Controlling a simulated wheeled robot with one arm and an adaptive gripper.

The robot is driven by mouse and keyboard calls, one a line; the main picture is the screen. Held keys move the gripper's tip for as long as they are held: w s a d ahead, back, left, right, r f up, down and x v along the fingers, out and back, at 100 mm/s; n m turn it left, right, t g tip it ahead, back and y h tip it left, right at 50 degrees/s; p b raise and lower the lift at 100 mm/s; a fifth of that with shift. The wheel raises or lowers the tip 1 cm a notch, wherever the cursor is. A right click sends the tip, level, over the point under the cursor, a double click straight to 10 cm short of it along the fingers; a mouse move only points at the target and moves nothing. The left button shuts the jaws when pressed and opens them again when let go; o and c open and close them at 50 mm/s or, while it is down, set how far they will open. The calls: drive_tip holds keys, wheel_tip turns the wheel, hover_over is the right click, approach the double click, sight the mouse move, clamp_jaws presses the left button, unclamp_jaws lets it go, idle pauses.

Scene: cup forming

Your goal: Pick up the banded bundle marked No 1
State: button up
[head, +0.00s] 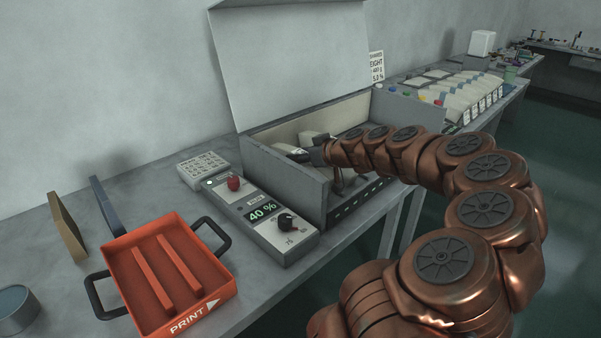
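My gripper (303,155) is inside the open grey box of a machine (288,180), near its left inner side. It is small and dark here, and its fingers are partly hidden, so I cannot tell whether it is open or shut. A pale piece (313,138) shows just behind my gripper in the box; I cannot tell whether it is a bundle or whether the gripper touches it. Several pale banded bundles (465,92) stand in a row on the bench at the back right. Their markings are too small to read, so I cannot pick out No 1.
The machine's raised lid (295,60) stands behind the box. A control panel (255,215) reading 40 % lies left of it. An orange tray marked PRINT (225,292) with dark handles sits at front left. A grey round tin (15,308) is at the left edge.

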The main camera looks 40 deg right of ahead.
clamp_jaws()
idle(0.5)
